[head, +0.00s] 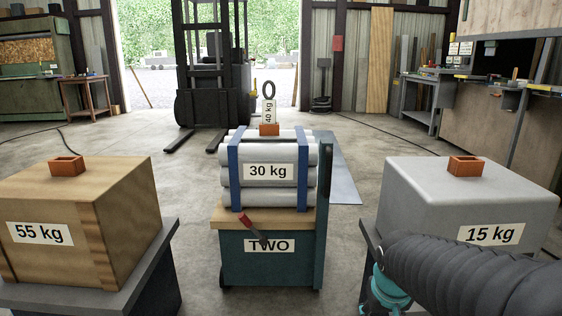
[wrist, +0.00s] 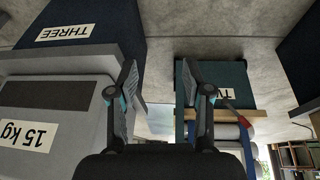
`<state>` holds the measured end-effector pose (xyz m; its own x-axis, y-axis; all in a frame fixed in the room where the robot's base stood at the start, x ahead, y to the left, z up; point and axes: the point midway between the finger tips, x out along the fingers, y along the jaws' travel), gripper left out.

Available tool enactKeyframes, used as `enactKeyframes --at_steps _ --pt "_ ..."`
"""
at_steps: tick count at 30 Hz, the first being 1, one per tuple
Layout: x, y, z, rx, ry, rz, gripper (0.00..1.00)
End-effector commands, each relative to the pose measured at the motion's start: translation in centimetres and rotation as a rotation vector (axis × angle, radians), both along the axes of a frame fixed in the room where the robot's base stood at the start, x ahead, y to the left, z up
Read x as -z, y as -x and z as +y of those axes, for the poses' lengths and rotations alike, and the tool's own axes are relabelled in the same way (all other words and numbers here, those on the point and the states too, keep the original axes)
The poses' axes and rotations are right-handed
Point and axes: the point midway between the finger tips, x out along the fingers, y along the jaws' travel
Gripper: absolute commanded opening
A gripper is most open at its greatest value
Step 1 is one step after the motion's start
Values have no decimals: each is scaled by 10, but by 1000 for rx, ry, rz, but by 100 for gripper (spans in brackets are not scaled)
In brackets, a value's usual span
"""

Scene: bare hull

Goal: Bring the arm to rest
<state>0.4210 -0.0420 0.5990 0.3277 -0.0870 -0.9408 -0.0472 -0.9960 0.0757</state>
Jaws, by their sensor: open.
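My arm (head: 470,275) reaches in from the lower right of the head view, in front of the grey 15 kg block (head: 462,195). The gripper itself cannot be made out in the head view. In the wrist view my gripper (wrist: 157,85) is open, its two fingers apart with nothing between them but floor. That view is upside down. The 15 kg block also shows there on the left (wrist: 55,120), close beside the left finger. The teal cart marked TWO shows on the right (wrist: 215,85), beyond the right finger; whether either finger touches anything cannot be told.
A bundle of pipes marked 30 kg (head: 268,190) lies on the cart (head: 270,268), which has a red lever (head: 253,228). A wooden 55 kg crate (head: 85,215) stands left. A dark blue thing marked THREE (wrist: 90,20) is near the gripper. A forklift (head: 208,75) stands behind.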

Motion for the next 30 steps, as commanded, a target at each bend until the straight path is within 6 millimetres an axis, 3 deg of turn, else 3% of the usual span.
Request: enactKeyframes --at_steps 3,10,19,30 --pt "-16 47 13 -5 -29 33 50" --pt "-41 106 32 -18 -71 -7 50" --pt "-77 126 41 -47 -73 -144 50" --pt "-80 126 42 -53 -72 -155 50"
